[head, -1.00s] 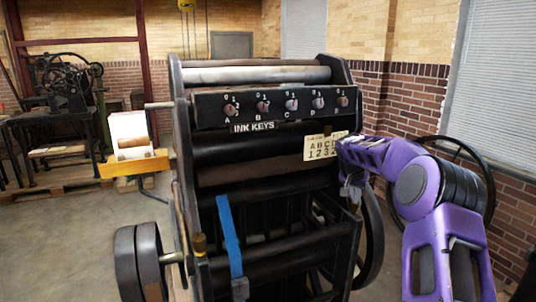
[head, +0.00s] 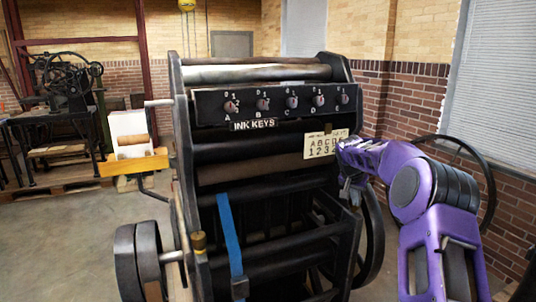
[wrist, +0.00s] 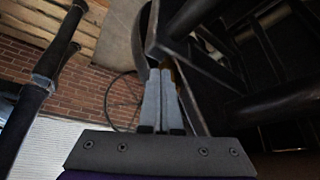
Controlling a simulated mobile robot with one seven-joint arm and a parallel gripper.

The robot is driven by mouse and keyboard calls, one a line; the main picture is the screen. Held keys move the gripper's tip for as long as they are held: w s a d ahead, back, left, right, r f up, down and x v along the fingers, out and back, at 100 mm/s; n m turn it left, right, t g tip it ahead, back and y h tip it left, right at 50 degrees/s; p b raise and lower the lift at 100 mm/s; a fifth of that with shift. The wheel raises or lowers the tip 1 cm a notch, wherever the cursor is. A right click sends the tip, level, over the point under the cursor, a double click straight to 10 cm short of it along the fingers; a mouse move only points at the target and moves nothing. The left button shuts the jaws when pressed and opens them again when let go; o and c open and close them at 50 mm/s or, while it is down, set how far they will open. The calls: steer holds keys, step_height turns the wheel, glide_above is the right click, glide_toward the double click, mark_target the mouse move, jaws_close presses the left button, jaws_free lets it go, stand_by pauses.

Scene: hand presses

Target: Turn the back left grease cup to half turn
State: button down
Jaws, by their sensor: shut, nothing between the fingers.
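A brass grease cup (head: 199,242) stands upright on the near left corner of the black press frame (head: 188,200) in the head view. I cannot tell whether it is the back left one; no other cup shows clearly there. My gripper (head: 346,196) is at the right side of the press, well apart from that cup. In the wrist view the two grey fingers of my gripper (wrist: 160,76) are together and hold nothing. A small yellowish patch (wrist: 180,76) shows just beyond the fingertips, beside the dark frame, mostly hidden; I cannot tell what it is.
The ink keys panel (head: 290,103) spans the press top. A lettered card (head: 322,146) hangs near my arm. A blue strap (head: 229,240) hangs in front. A dark wheel (head: 372,238) is close to my gripper. Open floor (head: 80,235) lies left.

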steer(key=shift+w+a, duration=0.2)
stand_by(0.4)
steer(key=shift+w+a+r+p, duration=0.1)
steer(key=shift+w+a+p, duration=0.4)
steer(key=shift+a+p, duration=0.15)
steer(key=shift+w+a, duration=0.1)
steer(key=shift+w, duration=0.05)
stand_by(0.4)
steer(key=shift+a, duration=0.1)
